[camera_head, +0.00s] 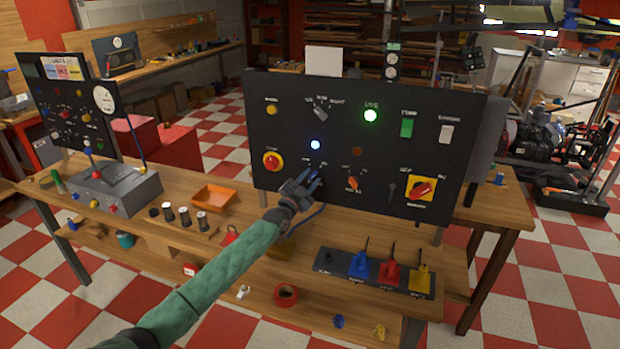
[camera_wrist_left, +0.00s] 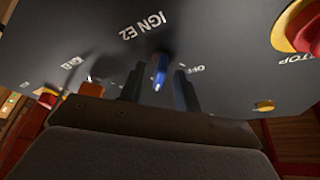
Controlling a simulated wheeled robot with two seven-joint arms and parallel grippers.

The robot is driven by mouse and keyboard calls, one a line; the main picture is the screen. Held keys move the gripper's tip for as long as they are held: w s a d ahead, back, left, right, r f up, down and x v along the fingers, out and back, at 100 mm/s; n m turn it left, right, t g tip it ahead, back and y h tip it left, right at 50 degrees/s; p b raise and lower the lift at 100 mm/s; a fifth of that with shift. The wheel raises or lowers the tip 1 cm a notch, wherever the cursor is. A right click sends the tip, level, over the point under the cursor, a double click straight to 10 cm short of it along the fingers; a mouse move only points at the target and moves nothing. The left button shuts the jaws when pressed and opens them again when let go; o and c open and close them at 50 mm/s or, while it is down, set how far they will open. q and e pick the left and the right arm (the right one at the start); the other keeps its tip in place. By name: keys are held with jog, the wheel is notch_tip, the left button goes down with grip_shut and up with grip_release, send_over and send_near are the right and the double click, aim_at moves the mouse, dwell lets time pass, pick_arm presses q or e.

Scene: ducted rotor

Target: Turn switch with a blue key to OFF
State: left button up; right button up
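The blue key (camera_head: 314,175) sits in a switch low on the black upright panel (camera_head: 240,120), partly hidden by my left gripper. In the left wrist view the blue key (camera_wrist_left: 160,72) shows between the two fingers, with a gap on each side. The view is upside down; the labels "IGN E2" and "OFF" are readable beside the switch. My left gripper (camera_head: 304,184) is open at the panel, its fingers (camera_wrist_left: 157,88) on either side of the key. I cannot tell exactly which label the key points to. My right gripper is not in view.
An orange switch handle (camera_head: 352,184) is right of the blue key. A red stop button (camera_head: 272,161) is to its left, and a red-yellow rotary switch (camera_head: 421,189) farther right. An orange tray (camera_head: 214,197) sits on the wooden bench.

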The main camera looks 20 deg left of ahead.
pick_arm(q)
jog(key=shift+w+d, duration=0.1)
jog(key=shift+w, duration=0.15)
jog(key=shift+c, duration=0.2)
grip_shut()
